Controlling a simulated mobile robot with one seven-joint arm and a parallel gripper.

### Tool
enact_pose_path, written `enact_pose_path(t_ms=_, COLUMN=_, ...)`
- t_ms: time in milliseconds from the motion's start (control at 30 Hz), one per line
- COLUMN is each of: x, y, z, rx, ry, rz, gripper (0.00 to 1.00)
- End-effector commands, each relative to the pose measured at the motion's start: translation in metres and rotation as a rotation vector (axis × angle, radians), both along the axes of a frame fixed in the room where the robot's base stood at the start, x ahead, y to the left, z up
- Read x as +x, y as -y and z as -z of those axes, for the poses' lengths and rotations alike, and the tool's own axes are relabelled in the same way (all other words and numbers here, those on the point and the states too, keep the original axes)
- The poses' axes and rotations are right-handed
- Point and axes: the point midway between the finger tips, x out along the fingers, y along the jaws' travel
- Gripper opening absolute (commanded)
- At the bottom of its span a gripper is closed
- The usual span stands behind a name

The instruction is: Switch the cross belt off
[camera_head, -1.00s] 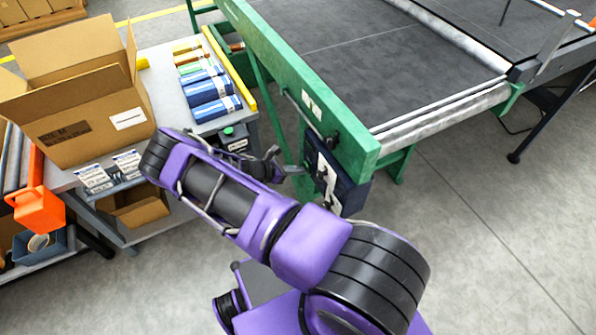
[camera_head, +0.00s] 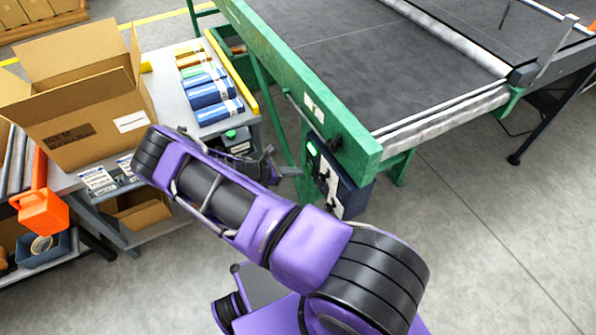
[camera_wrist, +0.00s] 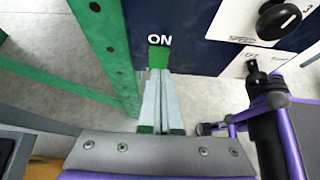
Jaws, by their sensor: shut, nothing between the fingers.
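The dark blue control box (camera_head: 352,196) hangs under the green belt frame and carries white plates with controls. A lit green indicator (camera_head: 312,149) shows near its top left. In the wrist view a green patch (camera_wrist: 158,55) sits under the word ON on the dark blue panel (camera_wrist: 205,50). A black knob (camera_wrist: 279,18) and a small black switch (camera_wrist: 255,72) are at the right on white plates. My gripper (camera_wrist: 162,76) is shut and empty, its tips just below the green patch; I cannot tell whether they touch. It also shows left of the box (camera_head: 297,172).
The green frame (camera_head: 300,90) with the dark belt (camera_head: 350,50) stands above and behind the box. A table (camera_head: 170,85) with blue packs and an open carton (camera_head: 85,110) is at the left. The floor at the right is clear.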

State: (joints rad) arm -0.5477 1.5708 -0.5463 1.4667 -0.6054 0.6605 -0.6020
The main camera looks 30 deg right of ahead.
Motion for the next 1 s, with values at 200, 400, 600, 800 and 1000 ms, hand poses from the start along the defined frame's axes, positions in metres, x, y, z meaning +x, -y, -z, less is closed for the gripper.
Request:
enact_pose_path(t_ms=200, x=0.000, y=-0.037, z=-0.022, rx=0.004, ry=0.003, rz=0.000, gripper=0.00)
enact_pose_path(t_ms=400, x=-0.002, y=-0.071, z=-0.045, rx=0.004, ry=0.002, rz=0.000, gripper=0.00)
enact_pose_path(t_ms=600, x=-0.002, y=-0.088, z=-0.057, rx=0.003, ry=0.002, rz=0.001, gripper=0.00)
enact_pose_path(t_ms=800, x=-0.003, y=-0.091, z=-0.060, rx=0.002, ry=0.000, rz=0.001, gripper=0.00)
enact_pose_path(t_ms=1000, x=-0.003, y=-0.091, z=-0.059, rx=0.002, ry=0.000, rz=0.001, gripper=0.00)
